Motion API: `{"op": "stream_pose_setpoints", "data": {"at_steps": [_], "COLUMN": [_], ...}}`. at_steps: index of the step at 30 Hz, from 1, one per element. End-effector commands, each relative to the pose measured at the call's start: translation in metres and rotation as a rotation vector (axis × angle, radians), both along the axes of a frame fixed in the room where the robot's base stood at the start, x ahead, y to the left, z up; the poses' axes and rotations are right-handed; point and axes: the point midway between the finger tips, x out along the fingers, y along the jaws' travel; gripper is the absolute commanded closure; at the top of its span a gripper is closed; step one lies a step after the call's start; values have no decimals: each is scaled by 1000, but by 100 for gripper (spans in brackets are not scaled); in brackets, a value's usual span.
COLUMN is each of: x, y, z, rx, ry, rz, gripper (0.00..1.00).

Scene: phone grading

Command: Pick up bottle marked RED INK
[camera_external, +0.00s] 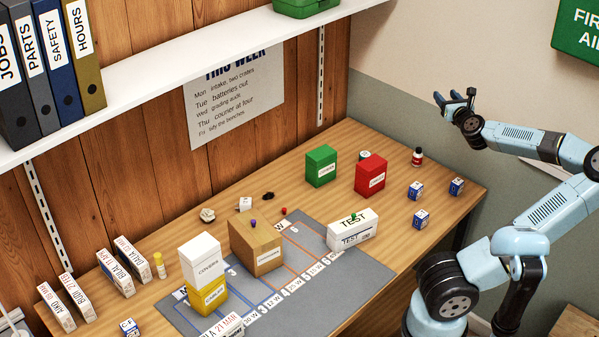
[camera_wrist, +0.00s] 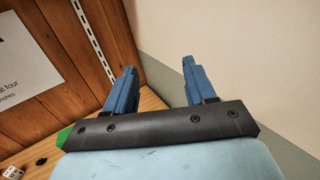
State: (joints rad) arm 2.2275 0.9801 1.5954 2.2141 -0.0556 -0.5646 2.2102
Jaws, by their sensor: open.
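A small red bottle (camera_external: 416,158) with a dark cap and a pale label stands upright near the back right of the wooden table (camera_external: 452,185). Its label is too small to read. The bottle does not show in the wrist view. My gripper (camera_external: 455,97) is raised above and to the right of the bottle in the external view, apart from it. Its two blue fingers are spread with nothing between them, as the wrist view (camera_wrist: 159,68) also shows.
A red box (camera_external: 370,175) and a green box (camera_external: 321,166) stand left of the bottle. Several small blue-and-white boxes (camera_external: 415,190) sit in front and to its right. A white shelf (camera_external: 215,60) runs above the table's back left. Bare wood surrounds the bottle.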

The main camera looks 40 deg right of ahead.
Motion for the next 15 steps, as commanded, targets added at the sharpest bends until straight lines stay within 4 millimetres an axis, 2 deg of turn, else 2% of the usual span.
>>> {"op": "stream_pose_setpoints", "data": {"at_steps": [1,5,8,11,12,15], "x": [1,2,2,2,2,2], "y": [1,2,2,3,3,2], "z": [-17,-58,-97,-146,-169,-222], "rx": [4,4,7,7,9,7], "ry": [2,1,2,2,3,2], "rz": [4,5,5,6,6,4], "gripper": [45,45,45,45,45,45]}}
